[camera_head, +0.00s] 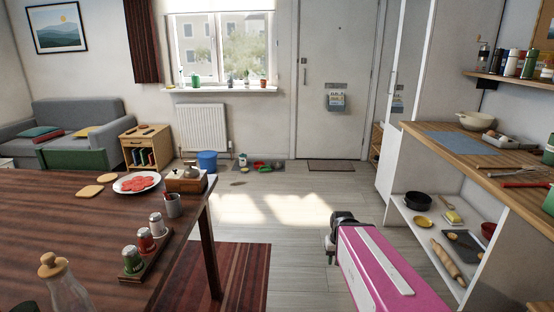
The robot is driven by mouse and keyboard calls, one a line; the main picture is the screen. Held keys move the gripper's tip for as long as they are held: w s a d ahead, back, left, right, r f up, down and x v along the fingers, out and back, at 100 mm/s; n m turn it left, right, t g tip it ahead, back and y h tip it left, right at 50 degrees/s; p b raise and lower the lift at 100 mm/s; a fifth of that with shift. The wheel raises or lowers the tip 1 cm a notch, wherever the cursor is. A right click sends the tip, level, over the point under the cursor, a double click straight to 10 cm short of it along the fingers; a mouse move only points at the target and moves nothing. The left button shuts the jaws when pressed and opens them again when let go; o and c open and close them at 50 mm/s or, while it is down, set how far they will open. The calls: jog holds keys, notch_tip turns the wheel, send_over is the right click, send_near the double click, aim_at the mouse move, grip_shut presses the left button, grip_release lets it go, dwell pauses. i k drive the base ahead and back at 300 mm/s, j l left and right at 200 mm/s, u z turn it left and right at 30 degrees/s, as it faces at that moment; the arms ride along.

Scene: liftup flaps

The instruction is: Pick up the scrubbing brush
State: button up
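I cannot pick out the scrubbing brush for sure. A small flat brown thing (238,183) lies on the floor in front of the blue bucket (207,161); it could be the brush, but it is too small to tell. My pink arm reaches in from the lower right. My gripper (331,246) is a dark shape at its far end, above the bare floor and well apart from the bucket and the brown thing. Its fingers are too small and shadowed to show whether they are open, and I see nothing clearly held.
A dark wooden table (60,235) fills the left. At right stand a wooden counter (420,133) and a low shelf (420,230) with a pan, a rolling pin and other kitchenware. A mat with shoes (260,167) lies by the wall. The middle floor is clear.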

aim_at(269, 169)
jog(key=i, duration=1.8)
jog(key=i+u, duration=0.25)
jog(key=i, duration=0.6)
jog(key=i+l+u, duration=0.25)
jog(key=i, duration=0.65)
jog(key=i+j+z, duration=0.45)
jog(key=i+j, duration=0.45)
jog(key=i+j+z, duration=0.25)
jog(key=j, duration=0.2)
jog(key=i+j+z, duration=0.2)
jog(key=j, duration=0.25)
jog(key=i+j+z, duration=0.1)
jog(key=j+z, duration=0.15)
jog(key=j, duration=0.2)
jog(key=i+j+z, duration=0.1)
jog(key=j+z, duration=0.15)
jog(key=j, duration=0.25)
jog(key=i+j+z, duration=0.1)
jog(key=j+z, duration=0.15)
jog(key=j, duration=0.3)
